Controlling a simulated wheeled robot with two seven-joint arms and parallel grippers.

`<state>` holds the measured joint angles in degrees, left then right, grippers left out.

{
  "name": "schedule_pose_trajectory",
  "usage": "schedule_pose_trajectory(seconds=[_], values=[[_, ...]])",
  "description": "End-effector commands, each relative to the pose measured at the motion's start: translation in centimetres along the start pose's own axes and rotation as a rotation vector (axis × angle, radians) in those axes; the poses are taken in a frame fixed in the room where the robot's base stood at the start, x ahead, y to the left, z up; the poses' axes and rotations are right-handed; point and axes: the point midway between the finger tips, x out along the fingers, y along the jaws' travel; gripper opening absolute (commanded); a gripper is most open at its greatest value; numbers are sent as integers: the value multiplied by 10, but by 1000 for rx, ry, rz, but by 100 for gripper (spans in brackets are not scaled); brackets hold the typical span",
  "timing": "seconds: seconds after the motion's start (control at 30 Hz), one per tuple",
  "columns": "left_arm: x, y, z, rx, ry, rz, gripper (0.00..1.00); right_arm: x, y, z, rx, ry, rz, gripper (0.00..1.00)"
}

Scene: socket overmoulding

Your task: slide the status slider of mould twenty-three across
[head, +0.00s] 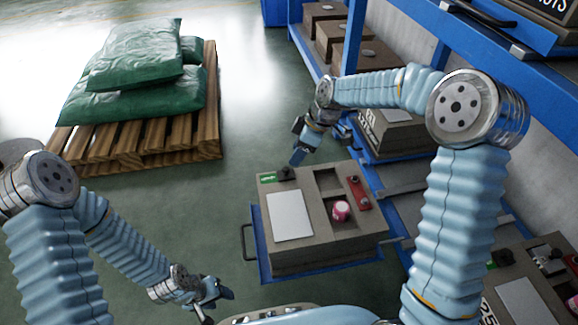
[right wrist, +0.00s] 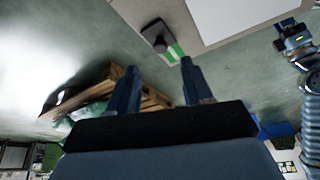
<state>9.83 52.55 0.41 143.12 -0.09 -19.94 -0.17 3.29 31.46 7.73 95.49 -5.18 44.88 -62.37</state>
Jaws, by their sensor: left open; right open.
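The grey-brown mould (head: 320,245) sits on a pulled-out blue tray (head: 262,262) in the middle of the head view; I cannot read a number on it. Its status slider, a black knob (head: 286,174), is at the far left corner, beside a green field (head: 267,178). The right wrist view shows the knob (right wrist: 156,36) and the green field (right wrist: 175,52) just beyond the fingertips. My right gripper (head: 297,158) is open and empty, close above the slider; contact cannot be told. My left gripper (head: 222,292) is open and empty, low, left of the tray.
The mould top has a white plate (head: 290,215), a pink-and-white round item (head: 341,210) in a recess and a red part (head: 358,192). A blue rack (head: 352,40) with more moulds stands right. A pallet (head: 140,145) with green sacks (head: 135,75) stands left. Floor between is clear.

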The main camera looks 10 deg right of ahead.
Motion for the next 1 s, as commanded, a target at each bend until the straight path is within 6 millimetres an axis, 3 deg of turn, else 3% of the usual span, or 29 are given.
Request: schedule_pose_trajectory(seconds=[0.1, 0.3, 0.7, 0.77, 1.0], values=[[5, -2, 0, 0, -1, 1, 52, 29, -1, 0, -2, -1, -3, 50], [9, -2, 1, 1, -3, 2, 52, 58, 0, 0, -1, 0, 0, 50], [9, -2, 1, 1, -3, 3, 52, 68, 0, 0, 0, 1, 1, 50], [9, -2, 1, 1, -3, 3, 52, 68, 0, 0, 0, 1, 0, 44], [9, -2, 1, 1, -3, 3, 52, 67, 0, 0, 0, 1, 0, 7]])
